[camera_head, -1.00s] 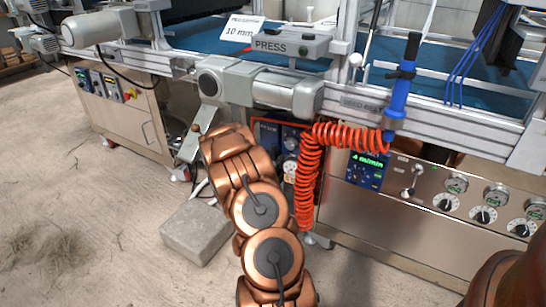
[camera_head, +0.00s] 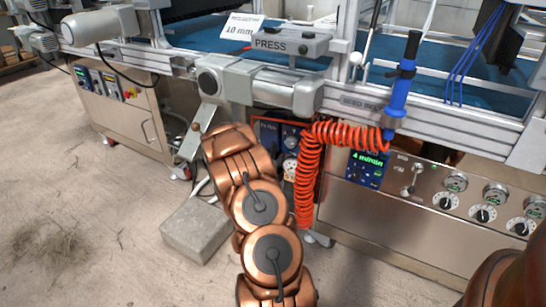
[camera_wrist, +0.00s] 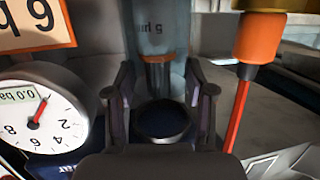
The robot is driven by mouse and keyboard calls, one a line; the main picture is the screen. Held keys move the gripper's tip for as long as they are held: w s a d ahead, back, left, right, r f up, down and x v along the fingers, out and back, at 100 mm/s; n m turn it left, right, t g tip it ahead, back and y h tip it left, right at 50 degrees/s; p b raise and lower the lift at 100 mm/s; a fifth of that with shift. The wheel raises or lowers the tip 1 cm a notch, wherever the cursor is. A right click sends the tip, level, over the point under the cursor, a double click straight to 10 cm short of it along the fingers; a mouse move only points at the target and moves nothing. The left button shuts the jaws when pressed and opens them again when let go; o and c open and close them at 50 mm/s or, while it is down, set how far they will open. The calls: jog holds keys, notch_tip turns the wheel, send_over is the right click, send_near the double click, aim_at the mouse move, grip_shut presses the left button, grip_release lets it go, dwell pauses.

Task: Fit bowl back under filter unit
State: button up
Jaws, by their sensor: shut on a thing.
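In the wrist view, my gripper (camera_wrist: 160,72) has its two dark fingers on either side of a clear, bluish bowl (camera_wrist: 155,40) and is shut on it. The filter unit's head and any join with the bowl cannot be made out. In the head view my copper arm hides the gripper and bowl, in front of the blue panel (camera_head: 268,130) under the press.
A white pressure gauge (camera_wrist: 38,110) reading about 0.0 bar is close left of the fingers. An orange-bordered card (camera_wrist: 35,25) is above it. An orange collar (camera_wrist: 257,38) with a red rod is close right. A red coiled hose (camera_head: 307,175) hangs right of my arm; a grey block (camera_head: 196,228) lies on the floor.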

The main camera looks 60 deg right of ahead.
jog(key=o, duration=1.3)
jog(key=shift+f, duration=0.1)
jog(key=shift+c, duration=0.2)
jog(key=shift+a, duration=0.1)
jog(key=v, duration=1.1)
jog(key=shift+a, duration=0.35)
